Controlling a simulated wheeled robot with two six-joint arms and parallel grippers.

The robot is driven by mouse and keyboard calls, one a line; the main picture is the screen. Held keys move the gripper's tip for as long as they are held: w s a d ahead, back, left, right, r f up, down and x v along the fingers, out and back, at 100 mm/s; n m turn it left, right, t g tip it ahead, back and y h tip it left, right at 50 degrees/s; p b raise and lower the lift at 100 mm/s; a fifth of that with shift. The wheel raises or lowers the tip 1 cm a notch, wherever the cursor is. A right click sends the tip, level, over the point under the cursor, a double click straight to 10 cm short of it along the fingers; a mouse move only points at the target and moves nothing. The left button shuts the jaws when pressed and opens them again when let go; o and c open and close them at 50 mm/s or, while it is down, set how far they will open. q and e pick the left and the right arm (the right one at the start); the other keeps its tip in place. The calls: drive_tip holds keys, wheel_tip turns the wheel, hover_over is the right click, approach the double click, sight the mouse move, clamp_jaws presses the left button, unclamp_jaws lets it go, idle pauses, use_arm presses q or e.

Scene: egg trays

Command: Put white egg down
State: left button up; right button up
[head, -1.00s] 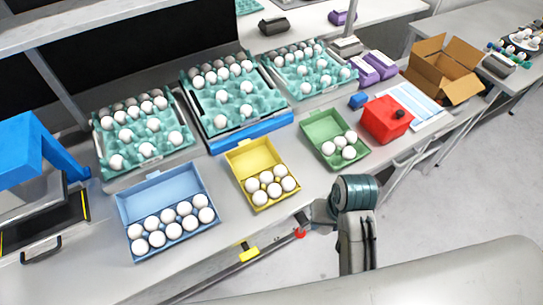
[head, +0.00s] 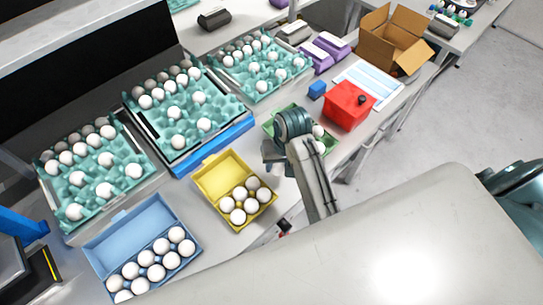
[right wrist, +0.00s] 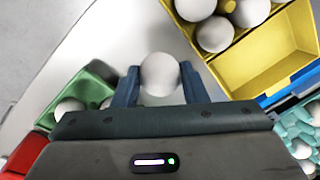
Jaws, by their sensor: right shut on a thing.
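My right gripper (head: 275,158) is shut on a white egg (right wrist: 160,74), seen between its two blue fingers in the right wrist view. In the head view the gripper and arm stand in front of the green carton (head: 270,124) and hide most of it; a couple of its white eggs (head: 319,131) show beside the arm. The held egg is not clear in the head view. The green carton also shows at the left of the right wrist view (right wrist: 98,69). The yellow carton (head: 213,176) stands left of the gripper with several white eggs (head: 238,217). My left gripper is not in view.
A blue carton (head: 122,228) with several eggs is at lower left. Teal egg trays (head: 110,170) line the back. A red box (head: 347,106), a blue block (head: 317,90) and an open cardboard box (head: 392,45) lie to the right. Bare table shows between the yellow and green cartons.

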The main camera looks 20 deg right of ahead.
drive_tip(key=w, duration=0.3)
drive_tip(key=shift+w+d+f+p, duration=0.1)
drive_tip(key=shift+w+f+p, duration=0.05)
drive_tip(key=shift+w+p, duration=0.2)
drive_tip(key=shift+w, duration=0.3)
wheel_tip(320, 180, down, 3)
drive_tip(key=shift+f+p, duration=0.1)
drive_tip(key=shift+p, duration=0.95)
drive_tip(key=shift+f, duration=0.2)
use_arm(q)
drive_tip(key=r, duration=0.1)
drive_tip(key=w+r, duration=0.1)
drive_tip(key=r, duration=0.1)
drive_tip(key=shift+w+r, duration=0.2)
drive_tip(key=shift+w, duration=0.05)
use_arm(e)
drive_tip(key=shift+o, duration=1.1)
drive_tip(key=shift+f, duration=0.15)
drive_tip(key=o, duration=0.4)
